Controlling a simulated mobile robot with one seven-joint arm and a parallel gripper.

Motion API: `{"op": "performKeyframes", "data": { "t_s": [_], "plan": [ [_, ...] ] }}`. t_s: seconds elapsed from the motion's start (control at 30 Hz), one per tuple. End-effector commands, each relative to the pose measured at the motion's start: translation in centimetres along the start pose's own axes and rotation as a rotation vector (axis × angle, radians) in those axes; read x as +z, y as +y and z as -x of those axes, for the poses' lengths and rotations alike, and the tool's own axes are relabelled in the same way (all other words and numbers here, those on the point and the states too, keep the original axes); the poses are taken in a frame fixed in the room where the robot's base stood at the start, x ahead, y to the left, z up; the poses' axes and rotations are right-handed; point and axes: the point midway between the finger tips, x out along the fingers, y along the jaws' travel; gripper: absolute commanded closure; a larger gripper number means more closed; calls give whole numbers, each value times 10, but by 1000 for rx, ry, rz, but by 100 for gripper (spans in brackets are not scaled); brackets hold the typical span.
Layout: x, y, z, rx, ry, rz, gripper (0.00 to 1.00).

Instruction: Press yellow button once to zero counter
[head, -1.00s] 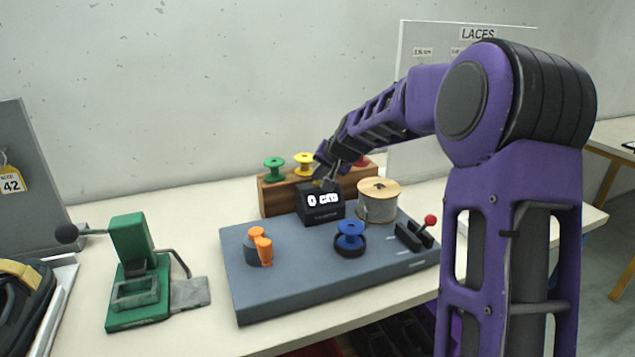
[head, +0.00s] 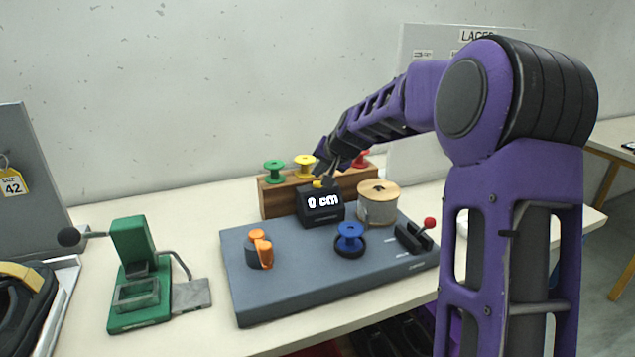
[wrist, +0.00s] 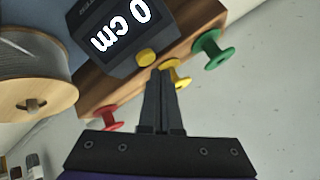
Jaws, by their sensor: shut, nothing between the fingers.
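The black counter box (head: 320,214) stands at the back of the grey base and its display reads "0 cm". The display also shows in the wrist view (wrist: 121,27). The yellow button (wrist: 146,57) sits on top of the counter box. It shows in the head view (head: 318,184) as a small yellow patch. My gripper (wrist: 160,72) is shut and empty. In the wrist view its fingertips are just beside the button, with a yellow spool partly behind them. I cannot tell whether they touch the button.
A wooden rack (head: 273,204) behind the counter holds green (head: 274,170), yellow (head: 304,166) and red (head: 361,160) spools. A cord reel (head: 377,208) stands right of the counter. The grey base (head: 290,285) carries an orange clamp (head: 259,249), a blue spool (head: 350,240) and a red-knobbed lever (head: 429,223). A green press (head: 135,275) stands left.

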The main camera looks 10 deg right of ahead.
Motion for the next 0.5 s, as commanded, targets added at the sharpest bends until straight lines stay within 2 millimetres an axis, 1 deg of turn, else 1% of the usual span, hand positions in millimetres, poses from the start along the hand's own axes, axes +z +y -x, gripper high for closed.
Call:
{"op": "performKeyframes", "data": {
  "t_s": [0.17,0.5],
  "plan": [
    [-2,-2,2,0,1,0,100],
    [-18,-18,25,0,2,1,100]
  ]
}}
